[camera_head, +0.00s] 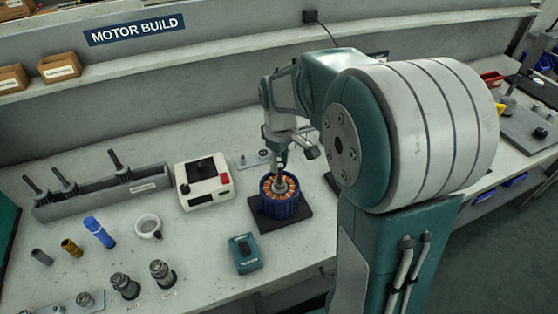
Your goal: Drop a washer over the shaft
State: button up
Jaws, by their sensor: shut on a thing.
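A blue motor housing (281,208) with a ring of copper windings (269,187) stands upright on a dark square mat (303,226) mid-bench. The shaft is at the centre of the windings, mostly hidden by my gripper. My gripper (280,178) points down right over that centre, at the housing's top. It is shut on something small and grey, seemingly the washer. The picture is too small to tell whether the washer is around the shaft or just above it.
A white device with a dark screen (204,182) stands left of the housing, and a teal box (244,253) in front. A grey rack (105,190), a white ring (148,227), a blue tube (99,231) and several metal fittings (125,286) are further left. The shelf (210,57) runs behind.

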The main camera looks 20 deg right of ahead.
jog(key=shift+f, duration=1.65)
dwell(0.7)
jog(key=o, duration=0.7)
jog(key=shift+o, duration=0.2)
jog(key=shift+o, duration=1.2)
jog(key=shift+r, duration=0.15)
jog(key=shift+r, duration=2.35)
